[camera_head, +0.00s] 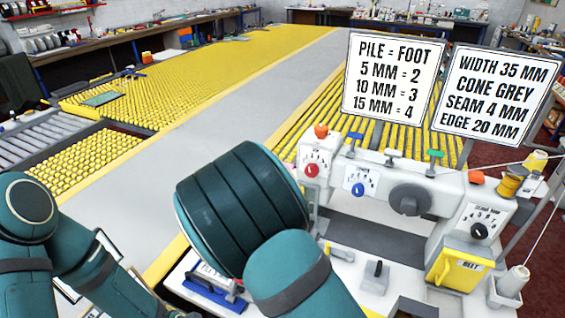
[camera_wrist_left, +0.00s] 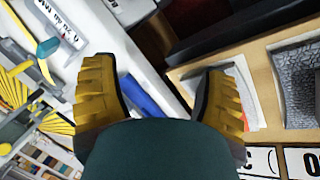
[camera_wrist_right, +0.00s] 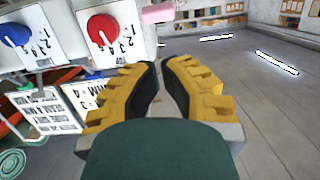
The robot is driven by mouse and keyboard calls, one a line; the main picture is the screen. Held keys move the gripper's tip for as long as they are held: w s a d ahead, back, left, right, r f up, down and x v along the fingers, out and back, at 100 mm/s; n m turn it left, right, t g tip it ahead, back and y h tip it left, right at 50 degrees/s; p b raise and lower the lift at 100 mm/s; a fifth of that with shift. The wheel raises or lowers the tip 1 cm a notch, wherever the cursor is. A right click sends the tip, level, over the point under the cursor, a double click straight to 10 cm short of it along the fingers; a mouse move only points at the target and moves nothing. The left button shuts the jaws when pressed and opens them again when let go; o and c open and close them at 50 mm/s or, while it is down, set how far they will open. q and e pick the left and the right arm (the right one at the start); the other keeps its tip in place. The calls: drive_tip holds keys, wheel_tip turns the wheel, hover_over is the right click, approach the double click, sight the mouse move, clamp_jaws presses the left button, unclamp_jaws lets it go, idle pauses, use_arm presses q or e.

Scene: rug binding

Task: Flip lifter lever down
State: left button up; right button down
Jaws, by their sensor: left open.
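The white sewing machine (camera_head: 400,185) stands at the right of the head view. Small levers rise from its top, one with a blue cap (camera_head: 355,136) and one with a green cap (camera_head: 435,154). A grey lever (camera_head: 376,270) stands on its bed. I cannot tell which is the lifter lever. My left gripper (camera_wrist_left: 160,85) is open and empty above the bench, with a blue thing (camera_wrist_left: 140,97) beyond it. My right gripper (camera_wrist_right: 160,66) has its tips nearly together with nothing between them, near the red dial (camera_wrist_right: 101,28). Both grippers are hidden in the head view.
The blue dial (camera_head: 359,184) and a dark handwheel (camera_head: 409,198) are on the machine front. A yellow belt cover (camera_head: 458,268) and thread cone (camera_head: 513,281) stand at right. Two sign boards (camera_head: 388,77) rise behind. A long grey strip (camera_head: 190,150) runs between yellow roller beds.

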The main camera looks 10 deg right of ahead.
drive_tip(key=x, duration=0.9)
drive_tip(key=shift+w+d, duration=0.1)
drive_tip(key=shift+w, duration=0.1)
drive_tip(key=shift+f, duration=0.1)
